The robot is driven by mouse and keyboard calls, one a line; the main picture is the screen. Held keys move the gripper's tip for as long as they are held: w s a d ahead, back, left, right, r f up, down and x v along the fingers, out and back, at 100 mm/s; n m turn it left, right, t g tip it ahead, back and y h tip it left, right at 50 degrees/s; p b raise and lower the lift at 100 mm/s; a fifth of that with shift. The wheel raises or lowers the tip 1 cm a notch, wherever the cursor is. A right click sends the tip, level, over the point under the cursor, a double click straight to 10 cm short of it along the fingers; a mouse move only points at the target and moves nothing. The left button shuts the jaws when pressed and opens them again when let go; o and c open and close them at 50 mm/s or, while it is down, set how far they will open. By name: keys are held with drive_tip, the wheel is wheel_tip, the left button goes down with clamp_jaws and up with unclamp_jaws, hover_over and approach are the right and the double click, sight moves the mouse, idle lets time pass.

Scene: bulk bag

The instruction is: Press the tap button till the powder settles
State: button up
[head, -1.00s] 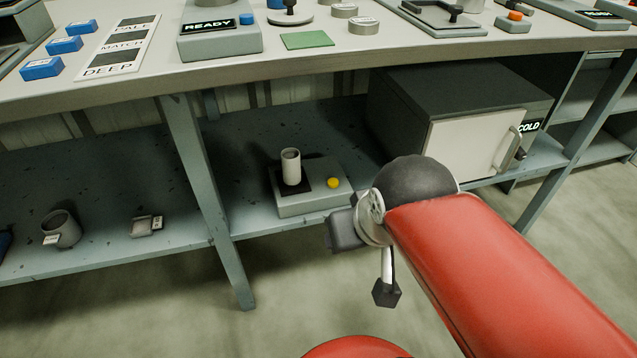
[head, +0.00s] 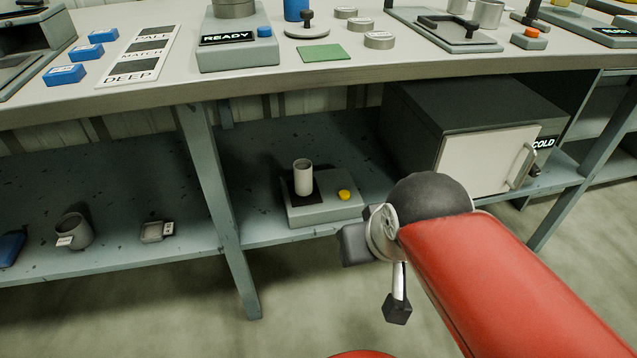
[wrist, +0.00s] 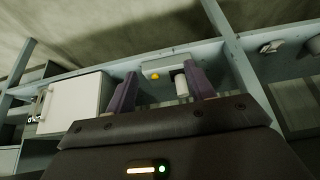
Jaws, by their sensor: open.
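The tap device (head: 325,211) is a grey box on the lower shelf, with a dark pad and a round yellow button (head: 344,195). A pale cylinder (head: 303,177) stands upright on the pad, left of the button. Its contents cannot be made out, so I see no powder. In the wrist view, my gripper (wrist: 160,74) is open and empty, its two dark fingers apart. Between them, beyond the tips, appear the yellow button (wrist: 155,77) and the cylinder (wrist: 181,87). The gripper looks apart from the button.
The bench top (head: 190,90) overhangs the shelf. A grey cabinet with a white door (head: 485,162) stands right of the device, and a bench leg (head: 215,190) left of it. Open floor is in front.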

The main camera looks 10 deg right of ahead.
clamp_jaws()
idle(1.4)
